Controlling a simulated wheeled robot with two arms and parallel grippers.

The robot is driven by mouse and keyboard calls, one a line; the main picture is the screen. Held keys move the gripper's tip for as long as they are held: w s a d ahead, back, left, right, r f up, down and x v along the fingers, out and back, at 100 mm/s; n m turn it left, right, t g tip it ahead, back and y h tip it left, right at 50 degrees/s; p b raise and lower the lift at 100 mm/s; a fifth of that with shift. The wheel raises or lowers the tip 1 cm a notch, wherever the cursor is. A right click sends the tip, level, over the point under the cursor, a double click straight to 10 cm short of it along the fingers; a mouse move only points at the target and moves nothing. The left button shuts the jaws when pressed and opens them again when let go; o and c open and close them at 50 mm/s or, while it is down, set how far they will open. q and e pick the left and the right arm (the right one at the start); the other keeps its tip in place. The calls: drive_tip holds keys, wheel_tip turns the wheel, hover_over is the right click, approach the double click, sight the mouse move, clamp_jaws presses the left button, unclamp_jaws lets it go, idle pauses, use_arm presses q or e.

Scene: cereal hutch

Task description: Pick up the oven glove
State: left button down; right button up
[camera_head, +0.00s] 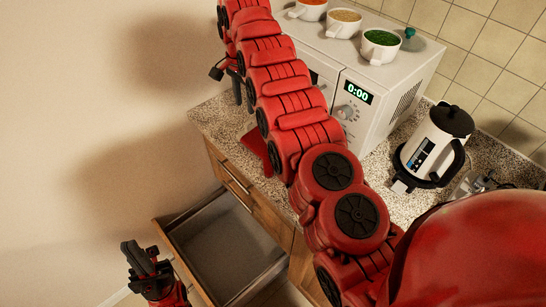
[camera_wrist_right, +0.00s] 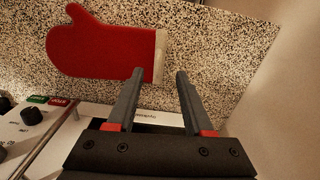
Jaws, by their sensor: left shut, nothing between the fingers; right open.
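The red oven glove (camera_wrist_right: 100,48) lies flat on the speckled counter in the right wrist view, its thumb to the left and its pale cuff to the right. In the head view a red piece of it (camera_head: 256,152) shows beside my right arm, which hides the rest. My right gripper (camera_wrist_right: 160,74) is open and empty, its fingertips near the cuff end, apparently above the counter. In the head view it shows small at the upper left (camera_head: 228,80). My left gripper (camera_head: 143,262) is shut and empty at the lower left, beside the open drawer.
A white microwave (camera_head: 372,105) stands behind my right arm, with several bowls on top, one holding green food (camera_head: 381,38). A kettle (camera_head: 437,140) stands to its right. An open drawer (camera_head: 225,250) looks empty. The counter around the glove (camera_wrist_right: 225,50) is clear.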

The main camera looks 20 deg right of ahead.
sight(249, 120)
wheel_tip(249, 120, down, 2)
drive_tip(key=shift+s, duration=0.1)
drive_tip(key=shift+f+p, duration=0.4)
drive_tip(key=shift+f, duration=0.15)
drive_tip(key=shift+d+f+p, duration=0.15)
drive_tip(key=shift+f+p, duration=0.3)
drive_tip(key=shift+f, duration=0.05)
drive_tip(key=f, duration=0.2)
drive_tip(key=f+p, duration=0.1)
drive_tip(key=shift+d+f, duration=0.3)
drive_tip(key=shift+f, duration=0.1)
drive_tip(key=shift+a+f, duration=0.1)
drive_tip(key=shift+f, duration=0.3)
drive_tip(key=shift+c, duration=0.4)
clamp_jaws()
